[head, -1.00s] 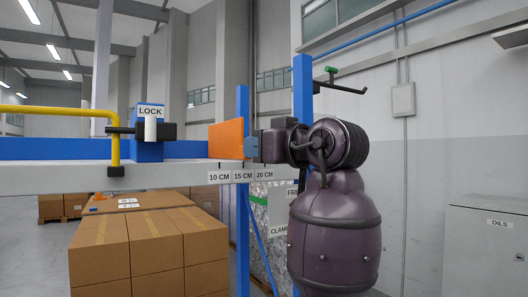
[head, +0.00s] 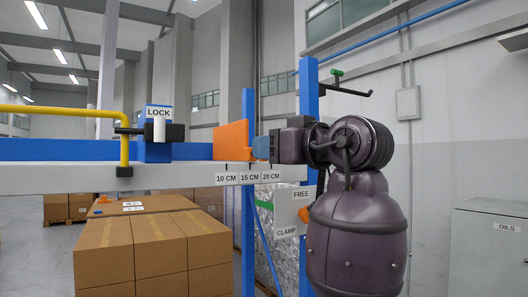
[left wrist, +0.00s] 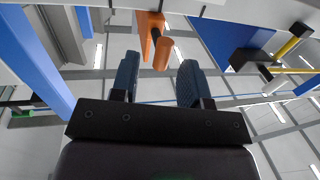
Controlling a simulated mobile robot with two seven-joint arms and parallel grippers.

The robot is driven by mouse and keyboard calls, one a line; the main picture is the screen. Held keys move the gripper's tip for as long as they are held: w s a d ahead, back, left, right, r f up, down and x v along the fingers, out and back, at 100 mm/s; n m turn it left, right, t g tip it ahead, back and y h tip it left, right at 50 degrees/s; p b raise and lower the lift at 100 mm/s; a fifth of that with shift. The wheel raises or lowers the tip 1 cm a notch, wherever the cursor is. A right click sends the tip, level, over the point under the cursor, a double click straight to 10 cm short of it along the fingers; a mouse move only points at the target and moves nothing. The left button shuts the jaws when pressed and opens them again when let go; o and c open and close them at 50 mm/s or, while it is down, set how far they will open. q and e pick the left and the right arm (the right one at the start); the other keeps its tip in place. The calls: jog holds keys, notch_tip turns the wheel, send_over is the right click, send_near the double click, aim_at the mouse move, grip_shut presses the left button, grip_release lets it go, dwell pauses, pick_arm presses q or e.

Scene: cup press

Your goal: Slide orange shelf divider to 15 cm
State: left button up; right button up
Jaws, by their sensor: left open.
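The orange shelf divider (head: 232,141) stands upright on the shelf (head: 190,176). Its right edge is about above the 15 CM label (head: 249,178), between the 10 CM label (head: 227,179) and the 20 CM label (head: 271,177). My left gripper (head: 261,147) is just right of the divider. In the left wrist view, the divider (left wrist: 146,28) is ahead, and its orange knob (left wrist: 163,54) lies between the tips of my open left gripper (left wrist: 158,70). The fingers look apart from the knob. My right gripper is not in view.
A LOCK block (head: 158,135) and a yellow rail (head: 70,113) stand left on the shelf. A FREE/CLAMP panel (head: 290,212) hangs below its right end, by a blue post (head: 309,90). Cardboard boxes (head: 155,245) are stacked beneath.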

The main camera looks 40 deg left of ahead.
pick_arm(q)
jog(key=s+d+b, duration=0.1)
jog(key=d, duration=0.7)
jog(key=shift+s, duration=0.35)
